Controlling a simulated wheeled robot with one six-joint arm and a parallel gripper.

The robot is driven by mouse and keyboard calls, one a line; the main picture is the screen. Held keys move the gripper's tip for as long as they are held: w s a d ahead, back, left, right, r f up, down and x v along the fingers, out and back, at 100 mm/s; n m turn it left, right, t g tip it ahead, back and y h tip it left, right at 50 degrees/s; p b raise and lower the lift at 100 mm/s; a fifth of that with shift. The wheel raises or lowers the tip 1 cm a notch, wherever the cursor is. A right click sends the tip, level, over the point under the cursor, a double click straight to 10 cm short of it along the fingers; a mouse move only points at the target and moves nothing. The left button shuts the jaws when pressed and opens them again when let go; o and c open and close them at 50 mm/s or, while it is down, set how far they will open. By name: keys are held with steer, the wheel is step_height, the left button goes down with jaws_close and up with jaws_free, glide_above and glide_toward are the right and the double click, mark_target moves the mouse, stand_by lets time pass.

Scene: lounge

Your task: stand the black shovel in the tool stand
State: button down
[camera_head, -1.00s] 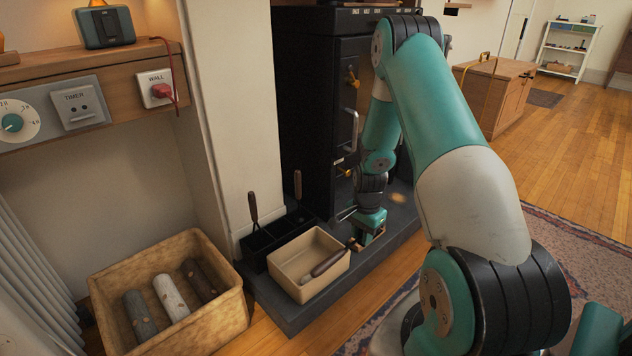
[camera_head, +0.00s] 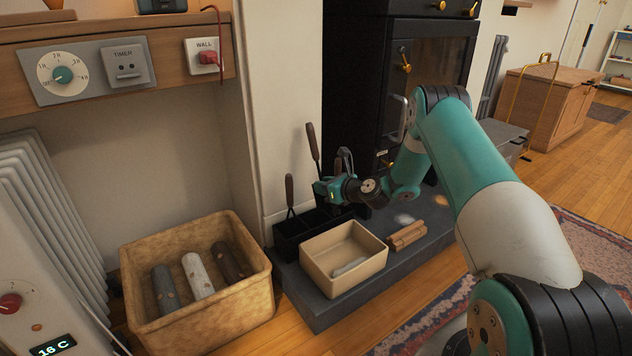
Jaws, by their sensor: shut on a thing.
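My gripper (camera_head: 328,190) is shut just above the tool stand (camera_head: 292,232), a black open box on the hearth against the wall. A brown handle (camera_head: 313,142) rises almost upright from the gripper; it appears to belong to the black shovel. The shovel's lower part is hidden behind the gripper and stand, so I cannot tell whether it is inside a compartment. Another brown-handled tool (camera_head: 289,190) stands in the left part of the stand. A further upright tool (camera_head: 344,160) shows partly behind my gripper.
A beige bin (camera_head: 318,272) with a small grey thing inside stands in front of the stand. A wood bundle (camera_head: 407,236) lies to its right. A log basket (camera_head: 150,322) stands left, and the black stove (camera_head: 350,80) rises behind my arm.

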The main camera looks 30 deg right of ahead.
mark_target(320, 177)
steer(key=w+r+m+t+h+b, duration=0.1)
steer(key=w+a+r+m+t+h, duration=0.1)
steer(key=t, duration=0.1)
steer(key=shift+w+h+b, duration=0.3)
steer(key=shift+w+b, duration=0.05)
steer(key=shift+w, duration=0.05)
steer(key=shift+w+d+r+t, duration=0.15)
steer(key=shift+r+t, duration=0.1)
steer(key=shift+t, duration=0.15)
step_height(320, 177, down, 6)
steer(key=b, duration=0.7)
steer(key=shift+f, duration=0.15)
steer(key=shift+f+b, duration=1.95)
steer(key=shift+f, duration=1.55)
steer(key=c, duration=0.8)
jaws_free()
steer(key=shift+c, duration=0.2)
